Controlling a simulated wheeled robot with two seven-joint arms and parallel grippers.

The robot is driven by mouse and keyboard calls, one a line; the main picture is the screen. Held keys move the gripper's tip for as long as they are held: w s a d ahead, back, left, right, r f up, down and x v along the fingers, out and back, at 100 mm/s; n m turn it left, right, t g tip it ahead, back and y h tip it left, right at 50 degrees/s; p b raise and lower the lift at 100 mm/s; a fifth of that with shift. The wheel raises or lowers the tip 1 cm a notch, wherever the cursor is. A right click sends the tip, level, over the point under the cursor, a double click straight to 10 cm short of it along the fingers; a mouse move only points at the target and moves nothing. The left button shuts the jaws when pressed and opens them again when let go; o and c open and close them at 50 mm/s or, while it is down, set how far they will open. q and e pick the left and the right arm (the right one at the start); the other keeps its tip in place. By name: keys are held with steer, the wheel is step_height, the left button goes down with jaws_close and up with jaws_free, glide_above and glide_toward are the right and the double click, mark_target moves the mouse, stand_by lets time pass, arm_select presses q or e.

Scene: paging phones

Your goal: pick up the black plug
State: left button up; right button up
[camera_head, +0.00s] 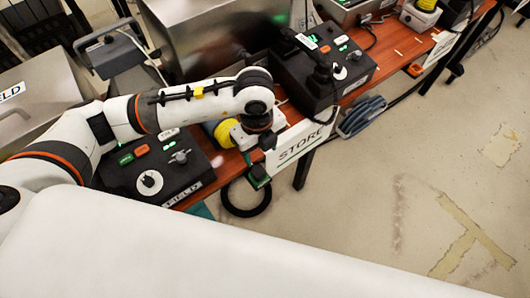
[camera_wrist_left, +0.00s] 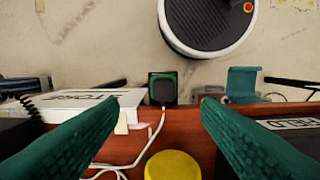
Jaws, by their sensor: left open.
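The black plug (camera_wrist_left: 162,92) stands in a green-framed socket near the table's front edge, ahead of my left gripper in the left wrist view. In the head view the black plug (camera_head: 259,172) shows small, just below my left gripper and beside the STORE sign. My left gripper (camera_wrist_left: 162,118) is open and empty, its teal fingers spread on either side of the plug's line and apart from it. In the head view the left gripper (camera_head: 252,140) hangs over the table edge, its fingers mostly hidden. My right gripper is not in view.
A yellow round part (camera_wrist_left: 172,166) lies near, below the plug in the wrist view. A white cable (camera_wrist_left: 135,158) crosses the table (camera_wrist_left: 192,130). The STORE sign (camera_head: 297,145) and the FIELD phone box (camera_head: 150,180) stand on either side.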

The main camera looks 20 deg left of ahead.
mark_target(258, 171)
arm_select(q)
steer(key=shift+w+a+f+y, duration=0.15)
steer(key=shift+a+f, duration=0.1)
steer(key=shift+f, duration=0.25)
steer(key=shift+w+a+f+y, duration=0.15)
steer(key=shift+a+f, duration=0.1)
steer(key=shift+f, duration=0.25)
steer(key=f, duration=0.1)
steer(key=s+f, duration=0.1)
steer(key=f, duration=0.1)
steer(key=shift+d+f, duration=0.1)
steer(key=shift+f, duration=0.2)
steer(key=shift+w+f, duration=0.15)
steer(key=shift+f, duration=0.45)
step_height(258, 171, down, 4)
steer(key=shift+f+p, duration=0.2)
steer(key=shift+p, duration=0.25)
steer(key=shift+f, duration=0.2)
steer(key=shift+c, duration=1.1)
steer(key=c, duration=0.9)
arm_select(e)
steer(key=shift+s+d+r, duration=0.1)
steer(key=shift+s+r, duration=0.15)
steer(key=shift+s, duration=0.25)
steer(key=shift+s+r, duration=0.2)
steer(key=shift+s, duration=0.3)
